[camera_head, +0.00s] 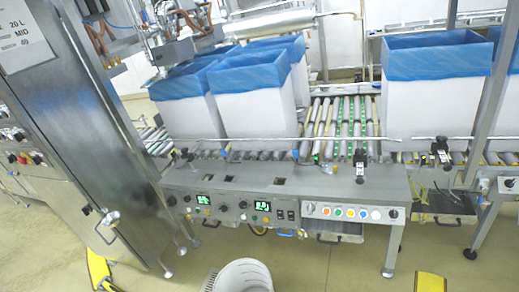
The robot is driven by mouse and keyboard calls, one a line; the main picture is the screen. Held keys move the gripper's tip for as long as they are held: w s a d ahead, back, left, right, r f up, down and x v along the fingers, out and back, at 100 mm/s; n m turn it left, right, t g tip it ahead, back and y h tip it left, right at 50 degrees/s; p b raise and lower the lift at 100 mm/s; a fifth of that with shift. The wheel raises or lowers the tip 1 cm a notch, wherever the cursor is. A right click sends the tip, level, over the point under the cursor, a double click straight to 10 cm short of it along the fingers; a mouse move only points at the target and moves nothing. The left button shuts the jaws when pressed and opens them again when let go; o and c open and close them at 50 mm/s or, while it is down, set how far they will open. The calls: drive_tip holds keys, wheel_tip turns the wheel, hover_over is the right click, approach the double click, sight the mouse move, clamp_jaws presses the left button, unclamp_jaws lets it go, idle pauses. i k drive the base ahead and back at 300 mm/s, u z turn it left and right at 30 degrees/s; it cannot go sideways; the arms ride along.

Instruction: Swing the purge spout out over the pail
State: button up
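I cannot make out a purge spout for certain. Hoses and copper-coloured pipework (190,18) hang at the top left, above the boxes, and the spout may be among them. A white, rounded, ribbed object (240,277) is cut off by the bottom edge; I cannot tell whether it is the pail or a part of me. No other pail shows clearly. My gripper cannot be made out in this view.
White boxes with blue liners (250,95) stand on a roller conveyor (345,115), another (435,100) to the right. A control panel (290,200) fronts it. A tall steel cabinet (75,85) stands left. Yellow pieces (430,283) show at the bottom. Floor (330,265) is partly clear.

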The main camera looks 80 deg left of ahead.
sight(304, 232)
drive_tip(key=k, duration=0.7)
drive_tip(key=u, duration=1.25)
drive_tip(key=i, duration=1)
drive_tip(key=z, duration=0.05)
